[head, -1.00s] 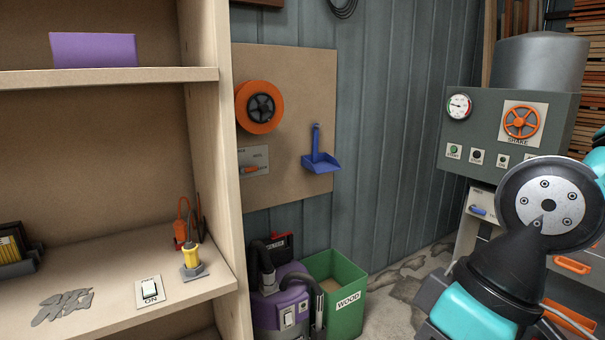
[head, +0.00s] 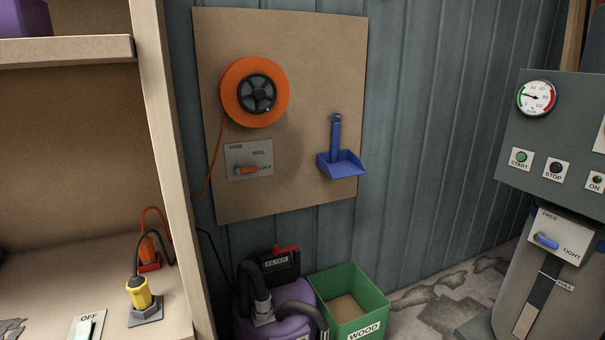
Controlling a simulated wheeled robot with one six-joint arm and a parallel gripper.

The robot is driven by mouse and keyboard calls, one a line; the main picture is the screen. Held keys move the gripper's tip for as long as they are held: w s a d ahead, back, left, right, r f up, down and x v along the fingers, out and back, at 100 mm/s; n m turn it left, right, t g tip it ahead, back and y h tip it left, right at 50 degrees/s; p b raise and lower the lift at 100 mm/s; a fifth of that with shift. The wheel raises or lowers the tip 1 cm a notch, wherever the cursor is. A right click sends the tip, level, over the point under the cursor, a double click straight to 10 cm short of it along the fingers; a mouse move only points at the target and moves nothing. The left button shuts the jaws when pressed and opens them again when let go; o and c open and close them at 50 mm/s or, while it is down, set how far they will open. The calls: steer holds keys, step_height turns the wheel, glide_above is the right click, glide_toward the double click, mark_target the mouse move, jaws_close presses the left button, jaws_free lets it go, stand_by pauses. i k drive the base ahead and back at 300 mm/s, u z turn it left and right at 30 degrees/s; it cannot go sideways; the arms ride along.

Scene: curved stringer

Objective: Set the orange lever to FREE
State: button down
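The orange lever (head: 246,170) sits on a small grey plate (head: 236,161) on the brown wall board, below the orange reel (head: 233,92). The lever lies roughly level, with its orange handle to the left and its dark end to the right, by the word LOCK. A word that looks like FREE stands at the plate's upper left. An orange cord hangs from the reel, left of the plate. My gripper is not in view, and nothing covers the lever.
A blue dustpan (head: 341,163) hangs right of the lever. Below stand a purple vacuum (head: 288,298) and a green WOOD bin (head: 367,312). A shelf upright (head: 166,150) is at the left. A blue lever (head: 546,241) marked FREE and TIGHT is at the right.

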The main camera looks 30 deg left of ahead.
mark_target(238, 171)
steer(key=u, duration=0.05)
steer(key=i, duration=0.75)
steer(key=u, duration=1)
steer(key=i, duration=0.65)
steer(key=u, duration=0.7)
